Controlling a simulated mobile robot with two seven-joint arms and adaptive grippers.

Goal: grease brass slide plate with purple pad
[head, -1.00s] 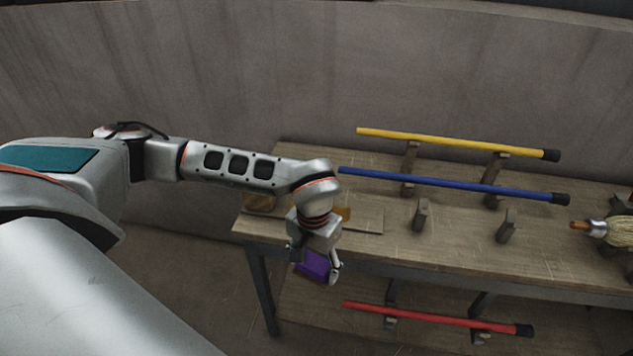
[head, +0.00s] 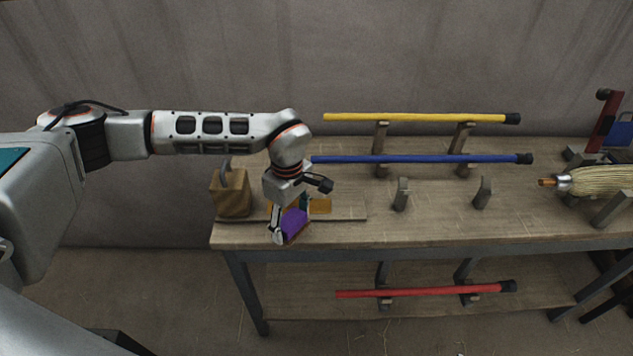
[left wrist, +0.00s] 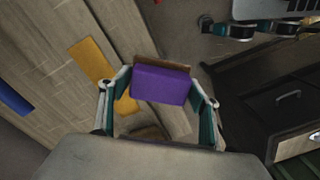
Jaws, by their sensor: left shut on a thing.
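The purple pad (head: 295,223), with a brown backing, is held in my left gripper (head: 289,224) at the front left edge of the bench. In the left wrist view the pad (left wrist: 160,85) sits between the two fingers of the gripper (left wrist: 164,87). The brass slide plate (head: 320,206) lies on a flat board on the bench top, partly hidden behind my gripper. In the left wrist view the brass (left wrist: 92,60) shows on both sides of a finger, to the left of the pad. The pad appears apart from it.
A wooden block with a grey handle (head: 231,199) stands at the bench's left end. Yellow (head: 420,118) and blue (head: 420,159) poles rest on supports to the right. A red pole (head: 420,292) lies below. A straw broom head (head: 598,181) is at far right.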

